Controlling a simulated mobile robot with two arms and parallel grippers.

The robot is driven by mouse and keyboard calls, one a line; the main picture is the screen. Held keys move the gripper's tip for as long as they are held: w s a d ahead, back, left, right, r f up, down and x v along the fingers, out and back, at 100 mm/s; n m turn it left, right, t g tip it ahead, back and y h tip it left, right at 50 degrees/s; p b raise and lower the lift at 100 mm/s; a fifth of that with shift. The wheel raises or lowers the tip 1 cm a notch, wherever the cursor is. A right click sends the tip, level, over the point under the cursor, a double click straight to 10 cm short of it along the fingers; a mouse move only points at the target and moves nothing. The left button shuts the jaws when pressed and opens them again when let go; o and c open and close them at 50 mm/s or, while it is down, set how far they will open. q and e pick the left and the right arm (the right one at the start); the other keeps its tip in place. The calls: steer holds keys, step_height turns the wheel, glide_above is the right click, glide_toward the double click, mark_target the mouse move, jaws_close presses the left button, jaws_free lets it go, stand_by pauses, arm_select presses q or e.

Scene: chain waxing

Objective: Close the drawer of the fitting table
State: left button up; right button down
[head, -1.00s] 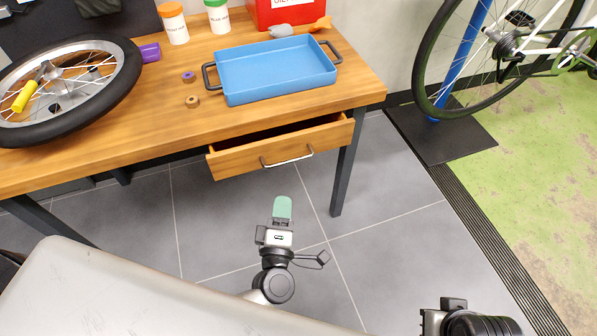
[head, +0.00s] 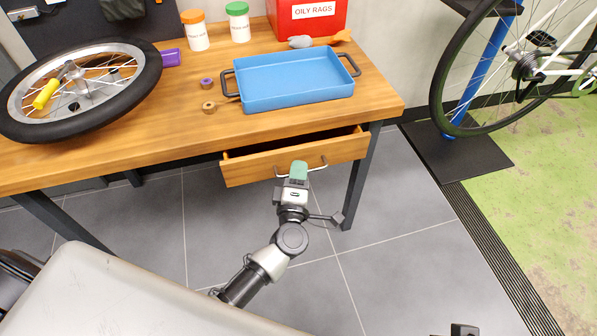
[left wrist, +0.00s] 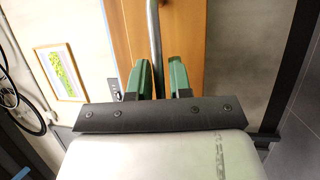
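The fitting table (head: 120,140) has a wooden top and dark legs. Its drawer (head: 245,170) stands partly pulled out, with a dark gap above its front. The drawer's metal bar handle (head: 318,166) is partly hidden behind my left gripper (head: 298,170). In the left wrist view the handle (left wrist: 154,40) runs down between the two green fingers of my left gripper (left wrist: 162,72). Those fingers are apart, with a gap on the right side of the bar. Only a dark piece of my right gripper (head: 464,330) shows at the bottom edge of the head view; its fingers are hidden.
On the tabletop are a blue tray (head: 295,80), a wheel (head: 75,115), two jars, small rolls and a red oily rags box (head: 300,15). Grey floor is clear before the drawer.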

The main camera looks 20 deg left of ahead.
mark_target(293, 158)
arm_select(q)
jaws_close()
steer(key=w+a, duration=0.1)
steer(key=w, duration=0.1)
steer(key=w+a, duration=0.1)
steer(key=shift+w+a, duration=0.3)
steer(key=shift+w, duration=0.05)
jaws_free()
